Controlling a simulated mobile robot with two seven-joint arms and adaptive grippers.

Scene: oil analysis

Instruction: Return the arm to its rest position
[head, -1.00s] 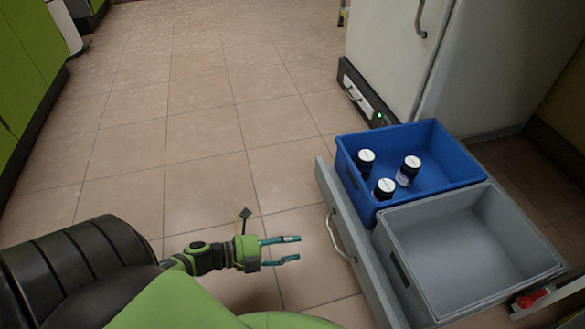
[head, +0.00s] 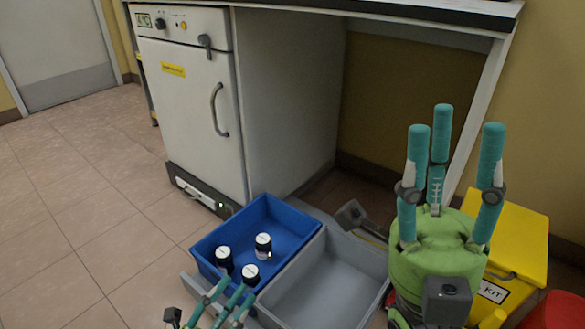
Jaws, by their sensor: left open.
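My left gripper (head: 236,293) is open at the bottom edge, just in front of the blue bin (head: 292,213) as seen here. Its teal fingers are spread and hold nothing that I can see. Much of its arm is outside the picture. My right gripper (head: 452,124) is large and close on the right. Its three teal fingers point up, spread apart and empty, above a green palm.
Three dark, white-capped bottles (head: 263,245) stand in the blue bin. A yellow box (head: 520,235) stands behind my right gripper. A white cabinet (head: 190,95) is behind; open floor lies left.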

